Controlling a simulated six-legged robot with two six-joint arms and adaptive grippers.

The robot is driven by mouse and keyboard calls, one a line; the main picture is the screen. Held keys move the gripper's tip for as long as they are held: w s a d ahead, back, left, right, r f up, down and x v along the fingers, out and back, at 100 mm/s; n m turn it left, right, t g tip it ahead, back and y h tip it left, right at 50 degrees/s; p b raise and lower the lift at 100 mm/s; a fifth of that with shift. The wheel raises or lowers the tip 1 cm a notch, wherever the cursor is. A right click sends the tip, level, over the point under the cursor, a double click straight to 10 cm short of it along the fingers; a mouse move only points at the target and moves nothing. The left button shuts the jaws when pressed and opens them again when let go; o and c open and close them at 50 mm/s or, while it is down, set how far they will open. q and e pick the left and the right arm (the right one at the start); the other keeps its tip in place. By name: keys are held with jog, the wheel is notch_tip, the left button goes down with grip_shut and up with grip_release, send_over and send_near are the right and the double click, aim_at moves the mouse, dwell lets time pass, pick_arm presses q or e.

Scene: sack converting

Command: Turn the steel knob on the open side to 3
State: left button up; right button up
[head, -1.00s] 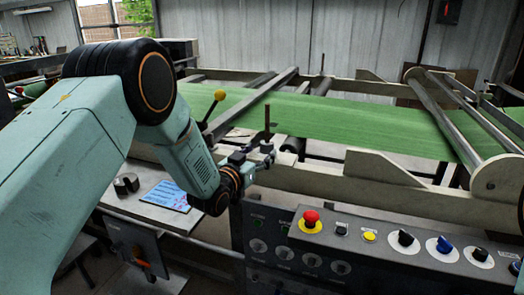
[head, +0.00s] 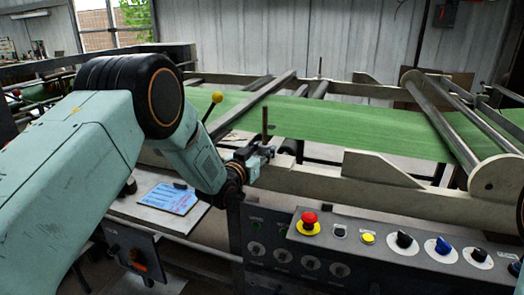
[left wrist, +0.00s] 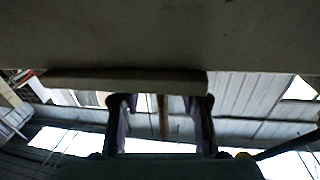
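Several round pale knobs sit in a row on the upright dark front of the control panel (head: 292,268); one of them is the knob (head: 311,263). They look grey, and I cannot read their scales or tell which is the steel knob on the open side. My left gripper (head: 264,153) is above and behind the panel's left end, by the cream machine rail (head: 310,184), apart from the knobs. In the left wrist view its two fingers (left wrist: 162,103) are apart, with a thin post visible between them. My right gripper is not in view.
The panel top carries a red emergency button (head: 308,222), a yellow button (head: 367,238), and black and blue rotary switches (head: 440,246). A green belt (head: 340,128) runs behind. At left are a blue sheet (head: 170,198) and a box with an orange handle (head: 137,257).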

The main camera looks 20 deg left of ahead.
pick_arm(q)
jog(key=c, duration=0.6)
jog(key=shift+o, duration=0.2)
jog(key=shift+a+m+h, duration=0.15)
jog(key=shift+m+h, duration=0.15)
jog(key=shift+h, duration=0.2)
jog(key=m+g+h, duration=0.1)
jog(key=m+h, duration=0.1)
jog(key=h, duration=0.1)
jog(key=shift+w+a, duration=0.1)
jog(key=shift+a, duration=0.1)
jog(key=shift+w+a+m+g+h+b, duration=0.1)
jog(key=shift+m+g+h+b, duration=0.6)
jog(key=shift+m+g+h, duration=1.1)
jog(key=shift+h, duration=0.5)
jog(key=o, duration=1.2)
